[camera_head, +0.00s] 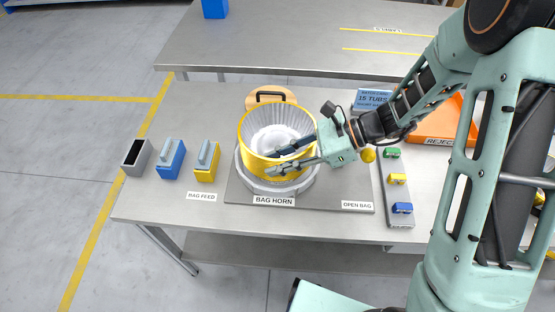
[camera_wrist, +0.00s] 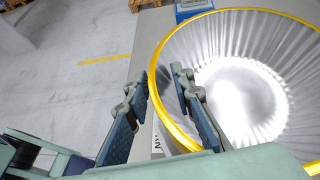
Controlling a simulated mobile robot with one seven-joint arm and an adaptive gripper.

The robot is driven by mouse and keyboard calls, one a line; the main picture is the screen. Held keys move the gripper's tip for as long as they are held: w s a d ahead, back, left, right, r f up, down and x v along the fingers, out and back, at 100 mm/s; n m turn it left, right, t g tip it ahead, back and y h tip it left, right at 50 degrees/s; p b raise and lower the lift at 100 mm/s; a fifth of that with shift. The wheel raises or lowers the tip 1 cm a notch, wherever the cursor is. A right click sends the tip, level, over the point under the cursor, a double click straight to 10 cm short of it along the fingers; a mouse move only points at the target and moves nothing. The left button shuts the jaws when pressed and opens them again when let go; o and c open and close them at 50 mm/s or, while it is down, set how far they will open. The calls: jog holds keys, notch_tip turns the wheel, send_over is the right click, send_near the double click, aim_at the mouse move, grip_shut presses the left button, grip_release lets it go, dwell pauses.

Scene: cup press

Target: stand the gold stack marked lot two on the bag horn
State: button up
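The gold stack (camera_head: 259,164) is a wide round gold-rimmed body with a pleated silver inside. It stands upright over the bag horn (camera_head: 284,199), a grey round base behind its label. Its gold rim (camera_wrist: 153,85) and pleated inside fill the right of the wrist view. My gripper (camera_head: 270,162) reaches in from the right at its near side. In the wrist view my gripper (camera_wrist: 160,80) has its fingers apart, one outside the rim and one inside, with a gap between them.
Blue (camera_head: 171,159) and yellow (camera_head: 206,160) holders and a dark-topped grey box (camera_head: 137,157) stand left by BAG FEED. A panel (camera_head: 398,190) with green, yellow and blue blocks lies right. An orange reject tray (camera_head: 432,125) is behind my arm. The table's front left is clear.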

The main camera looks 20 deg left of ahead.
jog(key=shift+o, duration=0.2)
jog(key=shift+d+r, duration=0.1)
jog(key=v, duration=1.2)
